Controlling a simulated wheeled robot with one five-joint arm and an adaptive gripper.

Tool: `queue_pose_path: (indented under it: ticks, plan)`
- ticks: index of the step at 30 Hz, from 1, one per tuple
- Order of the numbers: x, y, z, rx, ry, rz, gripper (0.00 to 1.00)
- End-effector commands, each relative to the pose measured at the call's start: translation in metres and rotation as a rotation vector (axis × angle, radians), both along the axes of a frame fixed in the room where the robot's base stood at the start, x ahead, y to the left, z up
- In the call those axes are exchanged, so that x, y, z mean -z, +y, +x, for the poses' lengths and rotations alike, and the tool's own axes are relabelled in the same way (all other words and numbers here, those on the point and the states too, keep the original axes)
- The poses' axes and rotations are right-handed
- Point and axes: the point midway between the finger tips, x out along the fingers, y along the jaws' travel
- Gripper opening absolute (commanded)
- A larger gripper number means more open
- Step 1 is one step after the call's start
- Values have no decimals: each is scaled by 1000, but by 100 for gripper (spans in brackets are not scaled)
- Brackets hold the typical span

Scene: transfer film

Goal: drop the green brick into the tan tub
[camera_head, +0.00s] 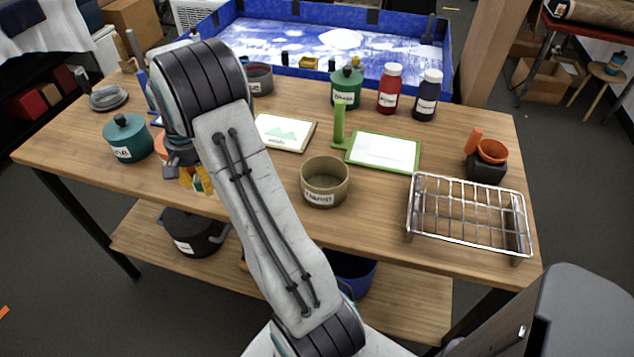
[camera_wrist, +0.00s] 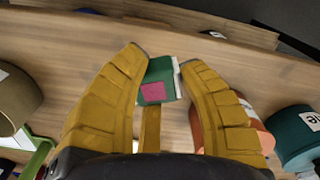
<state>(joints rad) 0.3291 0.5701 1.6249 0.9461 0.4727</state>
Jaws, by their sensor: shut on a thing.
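The tan tub (camera_head: 322,194) stands upright on the wooden table, right of my arm in the head view. Its near wall bears a label, and its round mouth is open. Part of it also shows at the left edge of the wrist view (camera_wrist: 16,100). My gripper (camera_wrist: 164,60) has yellow fingers closed on the green brick (camera_wrist: 159,70), which carries a pink patch and sits between the fingertips. In the head view, my gripper (camera_head: 196,178) is left of the tub near the table's front edge, partly hidden by my arm, and the brick is hard to make out.
A teal pot (camera_head: 127,140) and an orange container (camera_wrist: 246,127) are close to my gripper. A white board (camera_head: 283,132) and a green-framed board (camera_head: 384,151) lie behind the tub. A wire rack (camera_head: 470,214) stands right of it.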

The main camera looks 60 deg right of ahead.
Motion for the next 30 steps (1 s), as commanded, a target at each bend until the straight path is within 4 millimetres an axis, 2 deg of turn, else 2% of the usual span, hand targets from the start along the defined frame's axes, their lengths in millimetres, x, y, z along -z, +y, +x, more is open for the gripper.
queue_pose_path:
  ticks: [1, 6, 11, 15, 21, 27, 30]
  plan:
    - [-7, -22, -13, 120, -2, -1, 15]
    - [-27, -78, -57, 513, -2, -1, 15]
    - [-45, -123, -107, 896, -2, -1, 15]
    - [-60, -155, -158, 1242, -3, -1, 15]
    - [-81, -184, -237, 1755, -3, -1, 15]
    - [-97, -193, -306, 2209, -1, -1, 15]
    - [-103, -193, -330, 2370, -1, -1, 15]
